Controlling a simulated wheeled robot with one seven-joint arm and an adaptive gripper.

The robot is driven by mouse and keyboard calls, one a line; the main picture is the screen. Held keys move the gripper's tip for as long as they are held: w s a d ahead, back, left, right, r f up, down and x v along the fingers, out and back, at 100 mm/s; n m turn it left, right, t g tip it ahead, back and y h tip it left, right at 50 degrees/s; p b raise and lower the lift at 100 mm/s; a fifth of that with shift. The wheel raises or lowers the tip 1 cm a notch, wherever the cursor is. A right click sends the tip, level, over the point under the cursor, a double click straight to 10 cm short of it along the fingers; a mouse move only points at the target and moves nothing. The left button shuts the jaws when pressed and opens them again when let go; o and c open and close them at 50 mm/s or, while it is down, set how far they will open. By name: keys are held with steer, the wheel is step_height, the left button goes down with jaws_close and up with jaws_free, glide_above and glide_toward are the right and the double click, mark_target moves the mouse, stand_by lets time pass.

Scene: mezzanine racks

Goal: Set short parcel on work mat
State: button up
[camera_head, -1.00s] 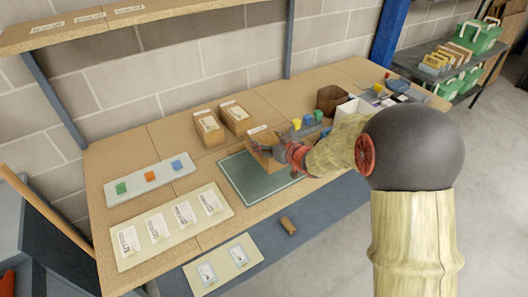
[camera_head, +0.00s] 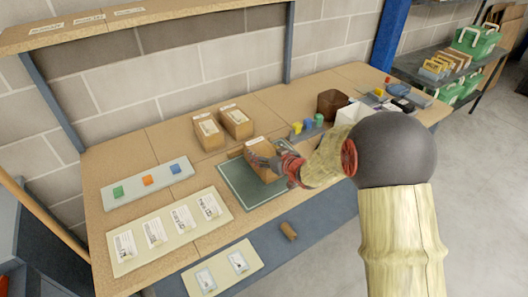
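The short parcel (camera_head: 258,148) is a small brown carton with a white label on top. It is over the far right part of the green work mat (camera_head: 238,187) and looks level. I cannot tell whether its underside touches the mat. My gripper (camera_head: 268,163) reaches in from the right, with a dark finger along the parcel's near side, and appears shut on it. The far finger is hidden behind the parcel.
Two brown cartons (camera_head: 209,132) (camera_head: 236,121) stand behind the mat. Colored blocks (camera_head: 308,124), a brown bin (camera_head: 331,102) and a white bin (camera_head: 352,113) are to the right. A block tray (camera_head: 148,183) and label board (camera_head: 168,231) lie left. A brown cylinder (camera_head: 288,231) lies in front.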

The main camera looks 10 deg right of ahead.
steer(key=o, duration=0.5)
steer(key=shift+c, duration=0.2)
steer(key=shift+r, duration=0.2)
steer(key=s+d+r+m+g+h+p, duration=0.2)
steer(key=s+d+r+h, duration=0.15)
steer(key=s+r, duration=0.65)
steer(key=s+d+r+m+g+h+p, duration=0.1)
steer(key=s+d+r+h+p, duration=0.2)
steer(key=s+r, duration=0.65)
steer(key=s+a+g+y, duration=0.1)
steer(key=s+a+g, duration=0.1)
steer(key=s, duration=0.9)
steer(key=s+a+g+y+b, duration=0.1)
steer(key=s+a, duration=0.3)
steer(key=s, duration=0.7)
steer(key=shift+a+f+m+g, duration=0.2)
steer(key=shift+m+g, duration=0.1)
steer(key=shift+g, duration=0.3)
